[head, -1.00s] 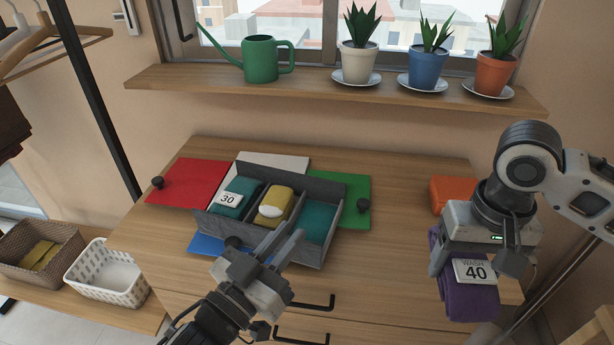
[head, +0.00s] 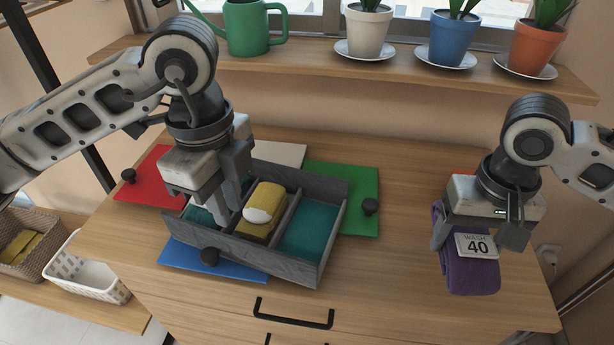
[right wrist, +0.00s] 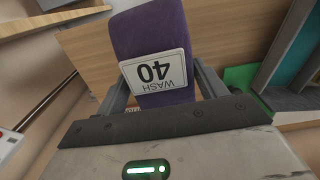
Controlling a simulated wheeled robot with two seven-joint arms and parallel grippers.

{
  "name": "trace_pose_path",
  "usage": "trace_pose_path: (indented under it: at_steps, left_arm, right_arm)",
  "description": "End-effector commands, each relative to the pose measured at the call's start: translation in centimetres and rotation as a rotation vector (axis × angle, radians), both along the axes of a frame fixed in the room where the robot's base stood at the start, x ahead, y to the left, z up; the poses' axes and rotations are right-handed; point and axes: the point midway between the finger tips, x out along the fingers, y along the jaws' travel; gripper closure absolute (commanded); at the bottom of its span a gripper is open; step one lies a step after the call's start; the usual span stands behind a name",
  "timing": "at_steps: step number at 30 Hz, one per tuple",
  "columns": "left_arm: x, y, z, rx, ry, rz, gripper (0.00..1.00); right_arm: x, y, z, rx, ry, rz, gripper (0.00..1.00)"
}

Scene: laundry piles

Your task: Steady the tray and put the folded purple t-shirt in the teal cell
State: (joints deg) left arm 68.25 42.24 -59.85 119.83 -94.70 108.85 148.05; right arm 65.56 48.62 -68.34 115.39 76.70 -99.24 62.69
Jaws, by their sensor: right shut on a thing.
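The folded purple t-shirt (head: 472,276) hangs from my right gripper (head: 478,238), shut on it above the right part of the tabletop. Its white "WASH 40" tag faces the head camera; the t-shirt also shows in the right wrist view (right wrist: 150,35). The grey tray (head: 255,258) stands left of it with three cells in a row. The right cell is the teal cell (head: 310,230), with a bare teal floor. The middle cell holds a folded yellow item (head: 262,205) with a white patch. My left gripper (head: 222,205) points down over the left cell, mostly hiding it; its finger gap is unclear.
Red (head: 150,180), blue (head: 215,262) and green (head: 345,190) panels lie around the tray, with dark knobs. The tabletop (head: 400,270) between tray and purple t-shirt is clear. A shelf with potted plants and a green watering can (head: 245,28) runs behind.

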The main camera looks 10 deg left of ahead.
Motion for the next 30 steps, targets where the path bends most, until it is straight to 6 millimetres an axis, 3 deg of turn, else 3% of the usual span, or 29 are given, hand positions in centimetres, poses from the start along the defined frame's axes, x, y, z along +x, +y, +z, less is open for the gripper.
trace_pose_path:
  at_steps: [5, 21, 30]
  left_arm:
    - [0.5, 1.0, -0.4, 0.050, -0.025, 0.050, 0.84]
    - [0.4, 1.0, -9.7, 0.045, -0.021, 0.045, 0.84]
    - [0.5, 0.9, -11.6, 0.044, -0.024, 0.044, 0.84]
  right_arm:
    - [0.0, 0.0, -0.1, 0.001, -0.001, 0.000, 0.56]
    - [0.0, 0.0, -0.4, 0.000, -0.001, 0.000, 0.56]
    - [0.0, 0.0, -0.4, 0.001, -0.001, 0.000, 0.56]
